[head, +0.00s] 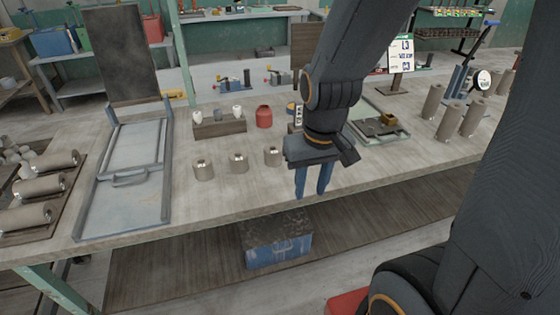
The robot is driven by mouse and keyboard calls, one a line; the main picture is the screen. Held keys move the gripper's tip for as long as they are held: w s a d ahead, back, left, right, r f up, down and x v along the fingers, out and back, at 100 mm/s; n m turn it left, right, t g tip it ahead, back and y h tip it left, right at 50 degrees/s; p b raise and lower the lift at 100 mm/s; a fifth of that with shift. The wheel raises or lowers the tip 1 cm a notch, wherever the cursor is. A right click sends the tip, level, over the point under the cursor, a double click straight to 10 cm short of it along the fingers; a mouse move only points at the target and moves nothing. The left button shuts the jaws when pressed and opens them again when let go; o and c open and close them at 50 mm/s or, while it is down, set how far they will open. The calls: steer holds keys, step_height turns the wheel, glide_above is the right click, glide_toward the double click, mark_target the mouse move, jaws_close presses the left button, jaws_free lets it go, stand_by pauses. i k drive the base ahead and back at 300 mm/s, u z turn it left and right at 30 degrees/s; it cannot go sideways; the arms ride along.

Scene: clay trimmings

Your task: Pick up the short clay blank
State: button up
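Three short clay cylinders stand upright in a row on the bench: a left one (203,171), a middle one (238,164) and a right one (272,157). Each has a small pale mark near its top. I cannot tell which one the task means. My gripper (312,193) points down near the bench's front edge, to the right of the row. Its two blue fingers are apart, with nothing visible between them. It does not touch the cylinders.
A grey metal tray (84,225) lies left of the row. Longer clay cylinders lie at far left (40,188) and stand at right (447,122). A wooden block with small cups (219,128) and a red jar (264,117) stand behind. A blue box (278,254) sits below.

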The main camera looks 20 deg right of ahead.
mark_target(273, 152)
steer(key=z, duration=1.1)
steer(key=i, duration=0.85)
steer(key=u, duration=1.75)
